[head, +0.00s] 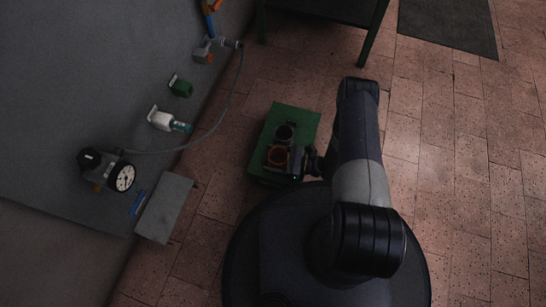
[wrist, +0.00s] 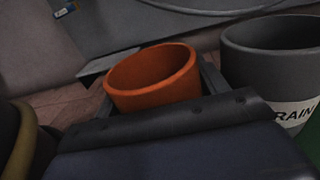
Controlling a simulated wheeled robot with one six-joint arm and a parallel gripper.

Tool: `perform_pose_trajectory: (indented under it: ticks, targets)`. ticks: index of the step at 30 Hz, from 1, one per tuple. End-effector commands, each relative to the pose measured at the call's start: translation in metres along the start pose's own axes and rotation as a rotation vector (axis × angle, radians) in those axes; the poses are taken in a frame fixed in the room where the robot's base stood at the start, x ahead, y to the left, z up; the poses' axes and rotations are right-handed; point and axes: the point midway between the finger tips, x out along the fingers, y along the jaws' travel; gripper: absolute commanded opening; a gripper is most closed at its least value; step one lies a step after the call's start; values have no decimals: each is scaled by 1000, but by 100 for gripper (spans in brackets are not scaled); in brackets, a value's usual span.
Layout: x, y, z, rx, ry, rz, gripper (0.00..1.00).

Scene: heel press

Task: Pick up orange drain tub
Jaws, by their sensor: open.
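The orange drain tub (wrist: 150,82) stands upright and open-topped in the middle of the wrist view. My gripper (wrist: 158,92) is open, with a finger visible at each side of the orange tub. Its body covers the tub's lower near side, and I cannot tell whether the fingers touch it. A grey tub (wrist: 262,65) with a white label reading "RAIN" stands close on the right. In the head view a dark tub (head: 285,133) stands just beyond the orange one.
A dark tub with an olive-yellow rim (wrist: 22,145) is at the left edge of the wrist view. A wall panel with a gauge (head: 123,177), a hose and a grey ledge (head: 165,207) is on the left. Brick floor on the right is clear, up to a dark mat (head: 448,24).

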Motion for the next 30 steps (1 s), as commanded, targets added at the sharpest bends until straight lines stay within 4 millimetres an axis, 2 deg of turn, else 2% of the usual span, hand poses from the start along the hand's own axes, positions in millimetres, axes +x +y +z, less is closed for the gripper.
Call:
perform_pose_trajectory:
  ticks: [6, 15, 22, 26, 30]
  targets:
    - [0, 0, -1, 0, 0, -1, 67]
    - [0, 0, 0, 0, 0, -1, 43]
    - [0, 0, 2, 0, 0, -1, 43]
    - [0, -1, 17, -1, 0, -1, 43]
    - [0, -1, 47, -1, 0, -1, 43]
